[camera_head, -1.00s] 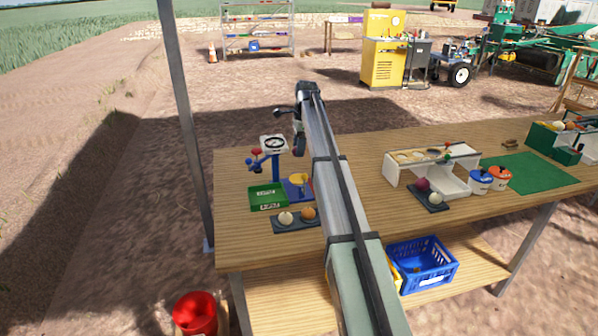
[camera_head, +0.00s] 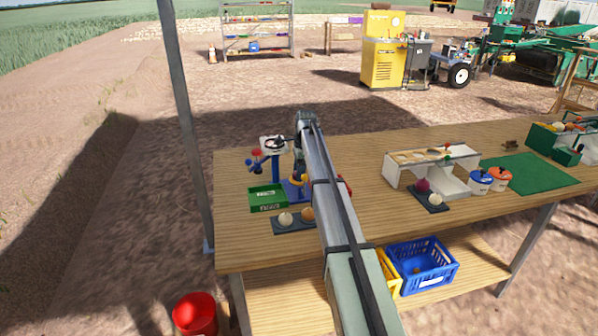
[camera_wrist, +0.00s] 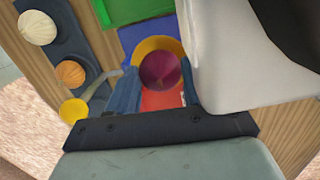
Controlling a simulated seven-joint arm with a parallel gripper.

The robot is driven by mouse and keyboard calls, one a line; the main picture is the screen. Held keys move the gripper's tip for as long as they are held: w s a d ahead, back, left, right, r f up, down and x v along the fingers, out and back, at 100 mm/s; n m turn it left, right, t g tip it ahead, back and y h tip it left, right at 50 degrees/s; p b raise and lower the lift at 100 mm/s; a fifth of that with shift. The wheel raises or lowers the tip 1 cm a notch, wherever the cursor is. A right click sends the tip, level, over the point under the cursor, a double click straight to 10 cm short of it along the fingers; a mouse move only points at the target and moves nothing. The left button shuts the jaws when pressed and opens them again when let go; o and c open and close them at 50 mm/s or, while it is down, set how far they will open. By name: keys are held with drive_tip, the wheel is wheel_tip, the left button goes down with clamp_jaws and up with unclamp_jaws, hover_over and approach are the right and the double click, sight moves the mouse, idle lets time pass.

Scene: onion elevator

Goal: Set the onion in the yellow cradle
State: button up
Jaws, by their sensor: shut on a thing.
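The onion (camera_wrist: 160,70) is dark red-purple and sits between the two blue fingers of my gripper (camera_wrist: 158,88) in the wrist view. My gripper is shut on it. The yellow cradle (camera_wrist: 148,43) shows as a ring behind and around the onion in that view. I cannot tell whether the onion touches it. In the head view my gripper (camera_head: 299,172) is low at the blue stand. The cradle (camera_head: 297,180) is partly covered there, and the onion cannot be made out.
A dark tray with a white ball (camera_head: 285,219) and an orange ball (camera_head: 308,213) lies in front. A green box (camera_head: 267,197) is to the left. A blue post with a dial (camera_head: 273,145) stands close behind. A white rack (camera_head: 430,168) stands to the right.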

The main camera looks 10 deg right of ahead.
drive_tip(key=shift+f, duration=0.1)
drive_tip(key=o, duration=1)
drive_tip(key=shift+o, duration=0.2)
wheel_tip(320, 180, up, 12)
drive_tip(key=d, duration=0.1)
drive_tip(key=shift+d, duration=0.25)
